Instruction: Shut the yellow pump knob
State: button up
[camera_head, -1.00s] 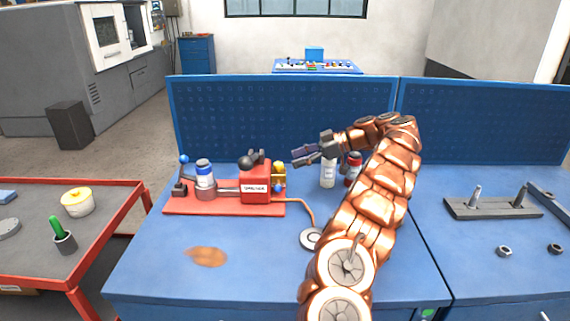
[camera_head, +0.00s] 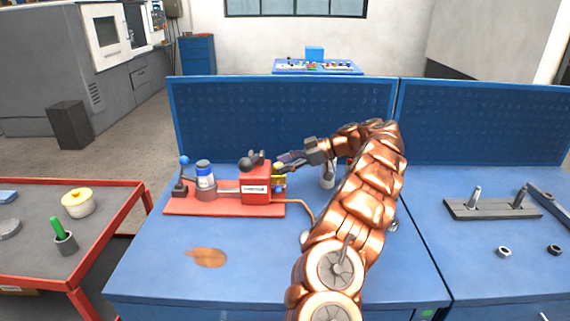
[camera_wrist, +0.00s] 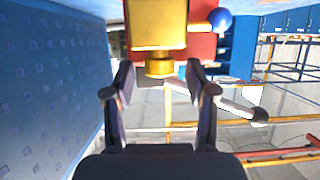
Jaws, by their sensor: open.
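The red pump (camera_head: 256,186) stands on a red base plate (camera_head: 225,208) on the blue bench. Its yellow part (camera_head: 280,180) is on its right side, partly hidden by my gripper (camera_head: 284,163) in the head view. In the wrist view the yellow block (camera_wrist: 157,24) is at the top centre with a round yellow stub (camera_wrist: 160,68) facing me. A blue ball (camera_wrist: 219,20) sticks out to its right on a yellow stem. My gripper (camera_wrist: 160,85) is open, its two dark fingers on either side just before the stub. Whether they touch it I cannot tell.
A grey rod with a round end (camera_wrist: 259,117) passes by the right finger in the wrist view. A white bottle (camera_head: 328,174) stands behind my arm. A blue perforated panel (camera_head: 285,115) closes the bench's back. The bench front left is clear apart from a brown stain (camera_head: 208,257).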

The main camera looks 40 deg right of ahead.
grip_shut()
dwell(0.3)
jog(key=b, duration=0.3)
jog(key=shift+f+m+t, duration=0.25)
jog(key=shift+m+t, duration=0.05)
jog(key=shift+t, duration=0.1)
jog(key=m+t+h+b, duration=0.1)
jog(key=b, duration=0.4)
jog(key=shift+s+a, duration=0.1)
jog(key=shift+a, duration=0.1)
jog(key=m+h+b, duration=0.1)
jog(key=b, duration=0.2)
jog(key=shift+s+t, duration=0.1)
jog(key=shift+t, duration=0.3)
jog(key=shift+a+m+h+b, duration=0.1)
jog(key=shift+m+h+b, duration=0.3)
jog(key=shift+b, duration=0.45)
jog(key=shift+m+t+h+b, duration=0.5)
jog(key=shift+b, duration=0.55)
jog(key=shift+s+a+r+m+t+h+b, duration=0.15)
jog(key=shift+m+t+h+b, duration=0.25)
jog(key=shift+m+h+b, duration=0.6)
